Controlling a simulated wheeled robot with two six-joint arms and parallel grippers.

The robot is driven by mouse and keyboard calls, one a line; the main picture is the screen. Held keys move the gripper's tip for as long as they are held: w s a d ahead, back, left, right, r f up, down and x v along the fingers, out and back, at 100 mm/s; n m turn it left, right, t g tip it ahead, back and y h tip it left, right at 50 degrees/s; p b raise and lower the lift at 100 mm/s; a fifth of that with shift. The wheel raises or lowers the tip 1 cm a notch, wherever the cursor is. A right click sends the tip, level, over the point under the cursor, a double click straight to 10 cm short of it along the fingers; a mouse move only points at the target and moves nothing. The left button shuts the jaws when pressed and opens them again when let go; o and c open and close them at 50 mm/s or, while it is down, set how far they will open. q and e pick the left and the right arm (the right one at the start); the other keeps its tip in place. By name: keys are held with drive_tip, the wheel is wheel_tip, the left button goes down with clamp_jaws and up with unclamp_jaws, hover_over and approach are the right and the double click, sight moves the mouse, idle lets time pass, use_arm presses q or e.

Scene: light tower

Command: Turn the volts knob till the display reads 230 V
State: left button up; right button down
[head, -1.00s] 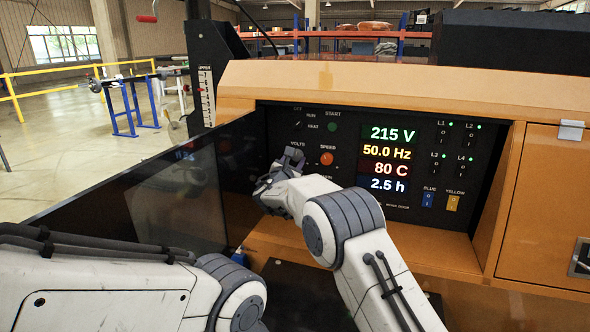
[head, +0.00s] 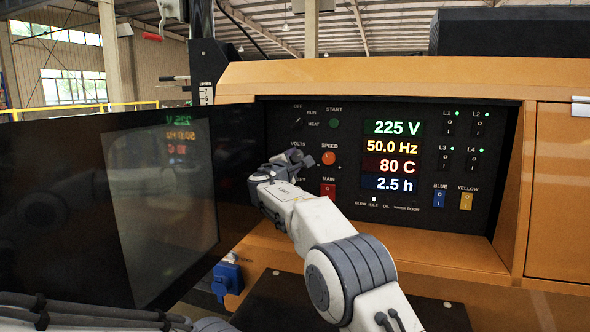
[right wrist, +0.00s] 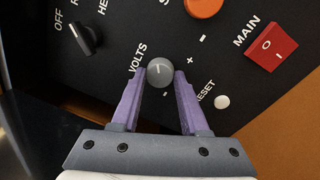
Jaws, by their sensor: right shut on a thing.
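The volts knob (right wrist: 160,72) is a small grey round knob with a light pointer line, on the black panel beside the VOLTS label. The right wrist view shows my right gripper (right wrist: 161,80) with its two purple fingers shut on the knob, one on each side. In the head view my right gripper (head: 290,160) reaches the panel below the VOLTS label and hides the knob. My left gripper is out of view.
The orange speed knob (head: 329,158) and red main switch (head: 328,190) are close right of my right gripper. A dark open door (head: 60,200) stands to the left. Blue (head: 439,199) and yellow (head: 466,201) switches are farther right.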

drive_tip(key=shift+f+m+b, duration=0.1)
drive_tip(key=shift+m+b, duration=0.2)
drive_tip(key=shift+m, duration=0.2)
drive_tip(key=shift+c, duration=2.1)
unclamp_jaws()
